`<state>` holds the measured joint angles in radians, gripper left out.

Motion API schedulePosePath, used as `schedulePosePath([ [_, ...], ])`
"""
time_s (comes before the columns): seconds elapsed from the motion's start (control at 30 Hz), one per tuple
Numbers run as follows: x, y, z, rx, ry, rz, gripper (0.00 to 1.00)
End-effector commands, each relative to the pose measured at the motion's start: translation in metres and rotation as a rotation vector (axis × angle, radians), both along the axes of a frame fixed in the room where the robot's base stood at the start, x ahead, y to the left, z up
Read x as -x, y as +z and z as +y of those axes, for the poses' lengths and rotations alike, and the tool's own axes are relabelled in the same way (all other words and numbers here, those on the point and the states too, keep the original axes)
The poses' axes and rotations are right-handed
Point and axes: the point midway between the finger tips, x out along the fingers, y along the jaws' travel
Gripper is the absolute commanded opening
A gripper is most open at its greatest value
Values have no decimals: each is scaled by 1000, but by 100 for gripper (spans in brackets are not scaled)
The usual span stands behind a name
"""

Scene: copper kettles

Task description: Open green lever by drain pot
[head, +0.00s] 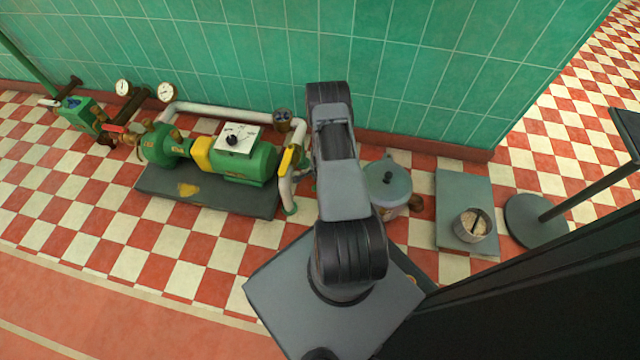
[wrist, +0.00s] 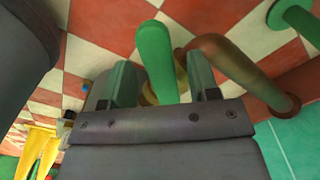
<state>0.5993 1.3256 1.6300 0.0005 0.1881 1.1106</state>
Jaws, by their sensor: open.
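The green lever (wrist: 155,58) shows in the wrist view as a rounded green handle. It stands between the two fingers of my gripper (wrist: 162,76), which are open with a finger on each side. I cannot tell whether either finger touches it. A brass-coloured part shows behind the lever, partly hidden by it and a finger. In the head view, a grey lidded pot (head: 388,184), likely the drain pot, stands on the floor right of my arm. My arm hides the gripper and the lever there.
A copper-brown pipe (wrist: 236,66) bends close to the right finger. A green pump (head: 243,163) with a yellow-handled valve (head: 287,160) stands left of my arm. A grey mat (head: 464,188) with a small bowl (head: 472,226) lies to the right. A green tiled wall (head: 420,60) is behind.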

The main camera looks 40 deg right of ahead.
Motion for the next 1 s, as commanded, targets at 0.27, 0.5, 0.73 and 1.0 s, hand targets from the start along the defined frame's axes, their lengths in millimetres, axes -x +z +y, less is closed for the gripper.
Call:
schedulePosePath([
  [0.27, -1, 29, -1, 1, 0, -2, 55],
  [0.5, 0, 80, -1, 1, 0, -3, 55],
  [0.73, 1, 117, -1, 0, -1, 0, 55],
  [1.0, 1, 137, -1, 0, -1, 0, 55],
])
